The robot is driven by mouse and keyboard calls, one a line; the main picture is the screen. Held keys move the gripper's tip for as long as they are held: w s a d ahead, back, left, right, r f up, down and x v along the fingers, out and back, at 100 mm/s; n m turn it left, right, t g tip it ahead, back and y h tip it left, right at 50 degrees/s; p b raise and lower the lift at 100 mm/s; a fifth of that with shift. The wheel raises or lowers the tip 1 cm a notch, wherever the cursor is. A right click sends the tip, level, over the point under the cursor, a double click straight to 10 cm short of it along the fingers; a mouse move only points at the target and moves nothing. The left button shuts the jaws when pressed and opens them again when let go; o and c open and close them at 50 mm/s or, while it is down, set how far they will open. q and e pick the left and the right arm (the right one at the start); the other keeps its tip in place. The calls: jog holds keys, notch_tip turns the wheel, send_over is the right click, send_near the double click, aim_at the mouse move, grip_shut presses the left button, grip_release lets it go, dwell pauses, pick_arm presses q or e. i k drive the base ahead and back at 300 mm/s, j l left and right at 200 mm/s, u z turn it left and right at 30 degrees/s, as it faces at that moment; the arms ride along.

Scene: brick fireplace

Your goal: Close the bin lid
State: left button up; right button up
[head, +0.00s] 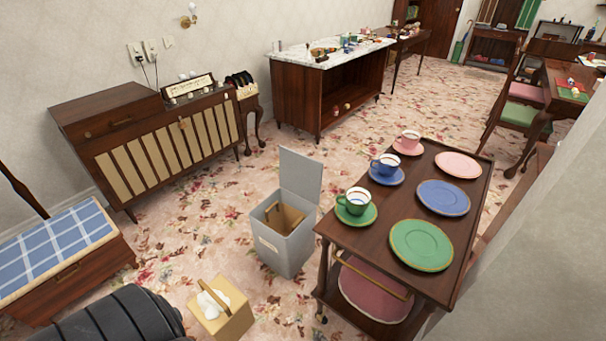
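A grey bin (284,243) stands upright on the floral carpet, just left of a dark wooden tea trolley. Its grey lid (301,176) is open and stands up at the back edge. Something brown (286,217) shows inside the bin; I cannot tell what it is. Neither of my grippers shows in the head view. A dark ribbed part at the bottom left looks like part of my own body.
The tea trolley (392,243) holds cups, saucers and plates, right beside the bin. A tan box (228,321) with white contents sits on the floor in front. A blue checked bench (62,247) is at left. Carpet (196,224) is clear left of the bin.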

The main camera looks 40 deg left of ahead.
aim_at(300, 174)
jog(key=k+j+z, duration=0.4)
jog(key=k+j, duration=0.15)
jog(key=j, duration=0.2)
jog(key=k+j+z, duration=0.6)
jog(key=j, duration=0.3)
jog(key=k+j+z, duration=0.15)
jog(key=j, duration=0.3)
jog(key=k+j+z, duration=0.15)
jog(key=j, duration=0.25)
jog(key=k+j+z, duration=0.15)
jog(key=j, duration=0.25)
jog(key=k+j+z, duration=0.15)
jog(key=k+j, duration=0.15)
jog(key=j+z, duration=0.4)
jog(key=j, duration=0.8)
jog(key=j+z, duration=0.45)
jog(key=j, duration=0.8)
